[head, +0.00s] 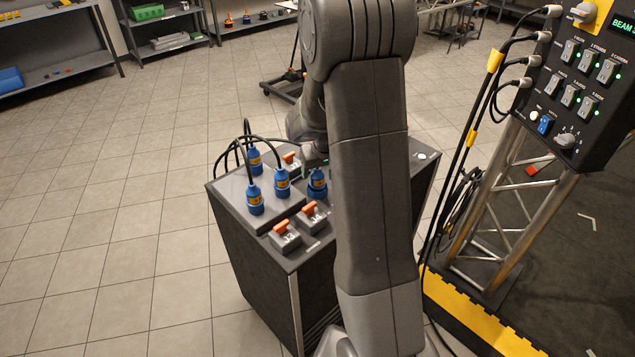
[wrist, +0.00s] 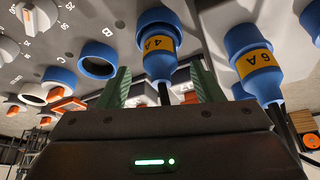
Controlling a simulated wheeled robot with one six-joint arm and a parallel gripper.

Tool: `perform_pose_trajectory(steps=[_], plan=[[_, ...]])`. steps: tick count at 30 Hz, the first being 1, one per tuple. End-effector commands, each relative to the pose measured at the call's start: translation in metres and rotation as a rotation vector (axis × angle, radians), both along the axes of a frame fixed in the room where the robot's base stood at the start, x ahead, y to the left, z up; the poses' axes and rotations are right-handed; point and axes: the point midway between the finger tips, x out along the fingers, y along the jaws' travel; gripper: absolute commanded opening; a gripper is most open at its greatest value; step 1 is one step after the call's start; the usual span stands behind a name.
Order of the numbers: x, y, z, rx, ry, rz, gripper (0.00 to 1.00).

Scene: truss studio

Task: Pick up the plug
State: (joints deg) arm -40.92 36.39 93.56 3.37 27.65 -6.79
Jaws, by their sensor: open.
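In the wrist view a blue plug (wrist: 158,45) with a yellow label reading 4A stands between the two green-lined fingers of my open gripper (wrist: 162,88). There is a visible gap at the fingers, and I cannot tell whether either touches it. In the head view my gripper (head: 315,159) is over the box top, mostly hidden behind my arm. A blue plug (head: 317,182) shows just below it, partly covered by the arm.
Another blue plug (wrist: 252,60), labelled 6A, stands close right of the gripper. Orange-handled switches (head: 285,236) sit on the front of the box (head: 262,268). Black cables loop at the back left. A truss stand (head: 500,200) is at right.

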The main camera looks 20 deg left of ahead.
Motion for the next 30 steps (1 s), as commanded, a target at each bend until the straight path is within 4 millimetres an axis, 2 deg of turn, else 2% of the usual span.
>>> perform_pose_trajectory(steps=[6, 16, 17, 24, 30], plan=[[0.006, 0.008, -0.023, 0.0, 0.001, 0.0, 0.6], [0.008, 0.01, -0.028, 0.001, 0.0, 0.001, 0.6], [0.008, 0.01, -0.028, 0.001, 0.0, 0.001, 0.56], [0.008, 0.01, -0.028, 0.001, 0.001, 0.0, 0.09], [0.008, 0.01, -0.028, 0.001, 0.0, 0.001, 0.08]])
